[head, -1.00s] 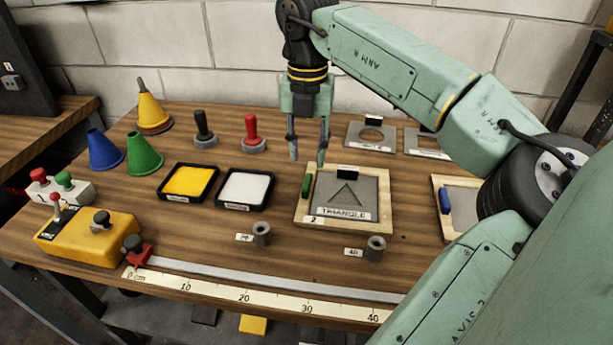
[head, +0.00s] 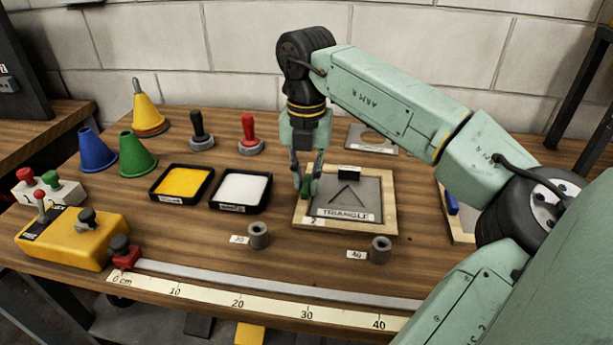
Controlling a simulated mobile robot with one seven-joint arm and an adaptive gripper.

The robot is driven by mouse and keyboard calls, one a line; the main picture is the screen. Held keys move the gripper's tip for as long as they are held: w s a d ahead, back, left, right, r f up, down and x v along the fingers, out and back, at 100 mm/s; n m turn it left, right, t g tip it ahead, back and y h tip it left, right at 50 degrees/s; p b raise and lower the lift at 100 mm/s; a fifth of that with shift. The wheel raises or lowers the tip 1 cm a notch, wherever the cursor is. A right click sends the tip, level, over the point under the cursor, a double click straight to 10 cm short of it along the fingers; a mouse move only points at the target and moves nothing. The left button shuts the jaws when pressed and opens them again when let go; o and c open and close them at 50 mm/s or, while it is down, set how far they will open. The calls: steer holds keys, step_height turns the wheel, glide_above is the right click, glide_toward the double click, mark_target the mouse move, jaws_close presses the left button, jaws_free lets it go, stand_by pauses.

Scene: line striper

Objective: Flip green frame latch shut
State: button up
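The wooden frame (head: 384,229) holds a grey plate (head: 362,194) with a triangle cut-out and a "TRIANGLE" label. The green latch (head: 306,188) is on the frame's left side and is partly hidden by my fingers. My gripper (head: 306,190) points down at that left side, with its fingertips low over the latch. The fingers stand apart, with green showing between them. I cannot tell whether either finger touches the latch.
A white paint tray (head: 240,209) and a yellow one (head: 181,202) lie left of the frame. Two grey cylinders (head: 258,236) (head: 380,250) stand in front. Behind is a plate with a round hole (head: 371,138). A blue latch (head: 452,203) is on another frame at the right.

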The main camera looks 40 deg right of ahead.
jaws_close()
steer(key=shift+n, duration=0.3)
steer(key=n+b, duration=0.1)
steer(key=n, duration=0.2)
steer(key=shift+n, duration=0.3)
steer(key=n+b, duration=0.1)
steer(key=n, duration=0.3)
steer(key=shift+n, duration=0.3)
steer(key=n, duration=0.4)
steer(key=shift+n, duration=0.3)
steer(key=n, duration=0.4)
steer(key=shift+n, duration=0.3)
steer(key=shift+o, duration=2.4)
jaws_free()
